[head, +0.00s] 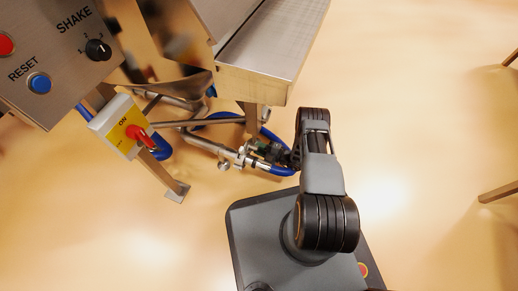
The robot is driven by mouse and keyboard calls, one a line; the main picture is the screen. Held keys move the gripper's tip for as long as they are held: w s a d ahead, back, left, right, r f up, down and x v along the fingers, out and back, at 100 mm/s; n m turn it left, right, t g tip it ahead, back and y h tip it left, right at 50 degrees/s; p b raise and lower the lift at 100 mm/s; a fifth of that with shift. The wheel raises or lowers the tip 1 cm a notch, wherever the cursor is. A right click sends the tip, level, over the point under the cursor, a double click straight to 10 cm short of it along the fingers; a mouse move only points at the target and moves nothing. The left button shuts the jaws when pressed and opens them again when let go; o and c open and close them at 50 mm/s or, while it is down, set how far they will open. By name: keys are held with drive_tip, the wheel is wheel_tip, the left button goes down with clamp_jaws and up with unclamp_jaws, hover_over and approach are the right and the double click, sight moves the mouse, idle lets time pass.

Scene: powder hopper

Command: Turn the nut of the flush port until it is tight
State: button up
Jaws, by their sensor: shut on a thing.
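The flush port (230,153) is a short metal pipe end low on the machine's pipework, with a small stub hanging from it. Its nut (243,158) is the metal ring at the right end of this pipe. My gripper (256,154) reaches in from the right at the nut and is shut on it. The fingers are small, dark and partly hidden by my wrist, so the nut's turn angle and any gap in the thread cannot be made out.
A blue hose (281,170) loops just below and beside my gripper. A steel tray (270,60) overhangs above. A control panel (60,50) and a yellow box with a red switch (137,132) stand at left.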

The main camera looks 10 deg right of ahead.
drive_tip(key=shift+m, duration=1.1)
drive_tip(key=m, duration=0.2)
drive_tip(key=shift+m, duration=0.3)
drive_tip(key=m, duration=0.5)
clamp_jaws()
drive_tip(key=o, duration=0.7)
unclamp_jaws()
drive_tip(key=shift+c, duration=0.2)
drive_tip(key=v, duration=0.9)
